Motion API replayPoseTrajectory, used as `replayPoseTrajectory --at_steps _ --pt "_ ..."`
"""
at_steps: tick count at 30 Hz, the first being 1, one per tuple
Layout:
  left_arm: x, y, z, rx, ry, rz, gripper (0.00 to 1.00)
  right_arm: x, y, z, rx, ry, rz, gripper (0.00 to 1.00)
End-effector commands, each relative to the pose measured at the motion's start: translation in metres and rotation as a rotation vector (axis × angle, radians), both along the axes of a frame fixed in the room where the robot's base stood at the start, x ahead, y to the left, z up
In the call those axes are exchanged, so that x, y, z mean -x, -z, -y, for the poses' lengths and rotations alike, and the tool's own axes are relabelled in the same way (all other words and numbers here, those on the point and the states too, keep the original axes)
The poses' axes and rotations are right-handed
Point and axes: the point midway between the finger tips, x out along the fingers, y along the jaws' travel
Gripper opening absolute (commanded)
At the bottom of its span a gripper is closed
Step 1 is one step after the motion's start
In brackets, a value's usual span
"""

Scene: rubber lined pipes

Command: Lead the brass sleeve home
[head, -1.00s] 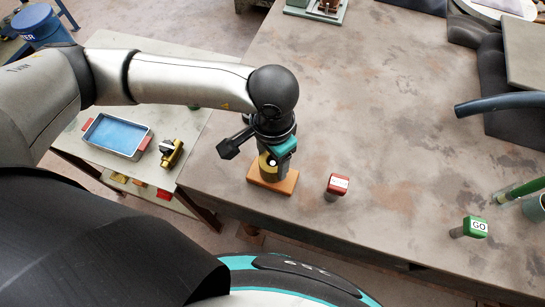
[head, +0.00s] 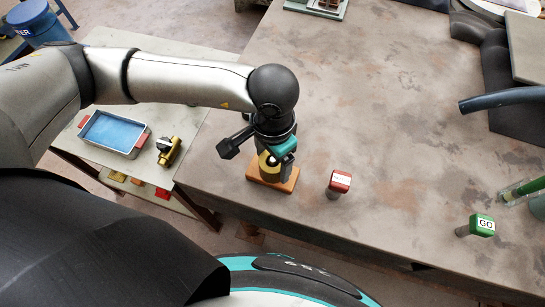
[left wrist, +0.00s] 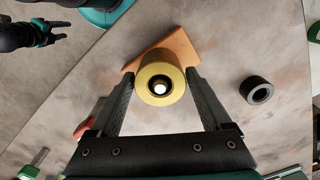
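The brass sleeve (left wrist: 153,96) is a yellow ring with a dark inner ring and a bright round centre in the left wrist view. In the head view, the sleeve (head: 267,170) shows partly behind my left gripper (head: 273,168), over an orange-brown block (head: 257,178) near the bench's front edge. In the left wrist view, the fingers of my left gripper (left wrist: 160,78) lie against both sides of the sleeve. Whether the sleeve rests on the block (left wrist: 178,47) is hard to tell. My right gripper (left wrist: 54,30) appears far off at the upper left there, empty with fingers apart.
A black ring (left wrist: 257,91) shows in the left wrist view. A side table holds a blue-lined tray (head: 114,134) and a brass fitting (head: 168,151). The bench middle is clear.

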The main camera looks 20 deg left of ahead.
Motion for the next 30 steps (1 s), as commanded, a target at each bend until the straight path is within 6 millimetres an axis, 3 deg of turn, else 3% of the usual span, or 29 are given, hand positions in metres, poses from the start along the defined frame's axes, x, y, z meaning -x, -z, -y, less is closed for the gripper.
replayPoseTrajectory --at_steps 4,14,20,30 --pt "0.000 0.000 0.000 0.000 0.000 0.000 0.97 0.000 0.000 0.000 0.000 0.000 0.000 0.50" --pt "0.000 -0.005 0.000 0.000 0.000 0.000 0.97 0.000 0.000 0.000 0.000 0.000 0.000 0.50" --pt "-0.001 -0.039 0.000 0.001 0.001 0.004 0.97 0.000 -0.001 0.000 0.000 0.000 0.000 0.50" --pt "-0.001 -0.119 0.000 0.001 0.001 0.005 0.97 0.000 -0.002 0.000 0.000 0.000 0.000 0.50"
